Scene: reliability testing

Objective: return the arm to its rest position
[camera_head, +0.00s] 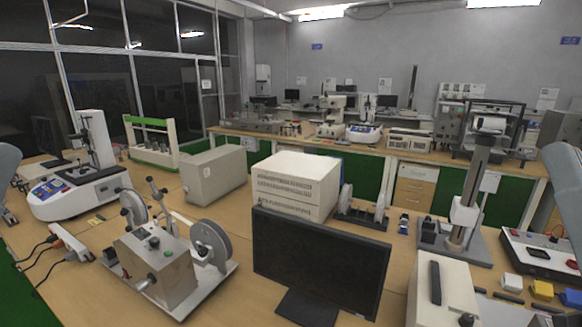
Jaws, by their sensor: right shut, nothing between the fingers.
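My right arm (566,180) shows as a smooth grey-blue link at the right edge. My right gripper is at that edge, mostly cut off by the picture; it is shut and empty, and its fingertips cannot be made out. A grey-blue part of my left arm (8,160) shows at the left edge. No object is seen held by either arm.
A black monitor (318,262) stands at the front centre of the wooden bench. Beside it are a reel tester (165,268), a white vented box (296,182) and a beige box (214,176). A column stand (468,205) and small coloured blocks (542,290) are near my right arm.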

